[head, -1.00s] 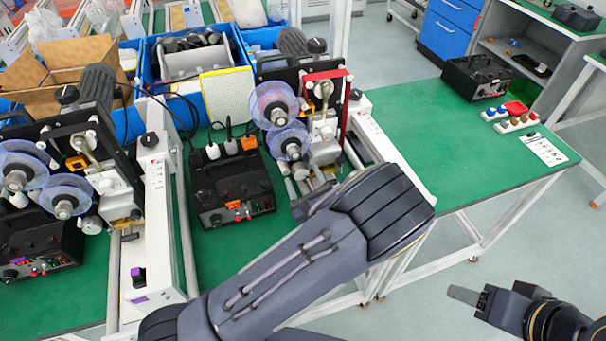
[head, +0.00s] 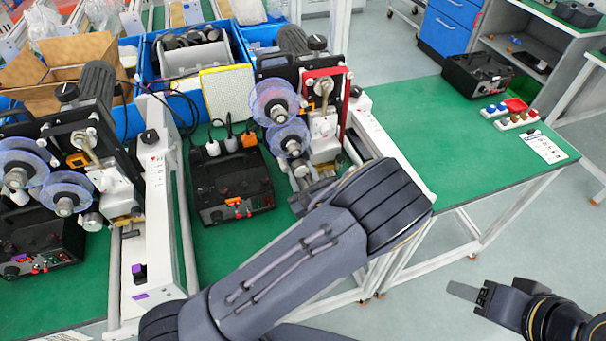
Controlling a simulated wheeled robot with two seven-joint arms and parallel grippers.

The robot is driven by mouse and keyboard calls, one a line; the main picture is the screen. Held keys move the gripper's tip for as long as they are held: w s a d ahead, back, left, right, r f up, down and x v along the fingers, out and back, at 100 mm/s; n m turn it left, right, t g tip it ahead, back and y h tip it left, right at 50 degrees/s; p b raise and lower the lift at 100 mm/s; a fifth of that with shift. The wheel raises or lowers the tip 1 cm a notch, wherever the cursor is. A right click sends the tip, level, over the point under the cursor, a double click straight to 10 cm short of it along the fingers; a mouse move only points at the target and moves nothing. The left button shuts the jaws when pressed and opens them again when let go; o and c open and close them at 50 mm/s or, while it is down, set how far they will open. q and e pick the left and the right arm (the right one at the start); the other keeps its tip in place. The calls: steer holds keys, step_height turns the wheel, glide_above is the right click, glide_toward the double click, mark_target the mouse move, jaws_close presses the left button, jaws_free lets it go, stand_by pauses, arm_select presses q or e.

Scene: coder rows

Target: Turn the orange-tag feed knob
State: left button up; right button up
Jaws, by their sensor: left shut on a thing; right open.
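The orange tag (head: 233,202) marks the middle black control box on the green bench. The coder with the red bracket (head: 325,75) stands behind and right of that box. My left arm (head: 300,260) crosses in front of this coder and covers the lower end of its white rail (head: 375,135). My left gripper is hidden behind this arm. No orange-tag feed knob shows, so I cannot see contact with it. On the left coder's white rail, a dark knob (head: 139,273) sits above a purple tag (head: 140,296). My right gripper (head: 465,292) is open and empty over the floor at the lower right.
A second black box (head: 40,240) with a purple tag stands at the left. Blue bins (head: 150,65) and an open cardboard box (head: 85,60) fill the back. The right bench surface (head: 410,110) is mostly clear, with a black case (head: 477,77) and small knobs near its far edge.

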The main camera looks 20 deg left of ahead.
arm_select(q)
steer(key=m+p, duration=0.1)
steer(key=m, duration=0.5)
steer(key=shift+r, duration=0.1)
steer(key=m+p, duration=0.1)
steer(key=m, duration=0.4)
steer(key=shift+m+p, duration=0.3)
steer(key=shift+p, duration=0.1)
stand_by(0.3)
steer(key=o, duration=1)
steer(key=shift+c, duration=0.2)
steer(key=shift+d, duration=0.1)
steer(key=b+v, duration=0.2)
steer(key=v, duration=0.4)
steer(key=shift+s+d, duration=0.25)
steer(key=shift+d, duration=0.05)
steer(key=shift+s+d, duration=0.2)
steer(key=shift+s, duration=0.25)
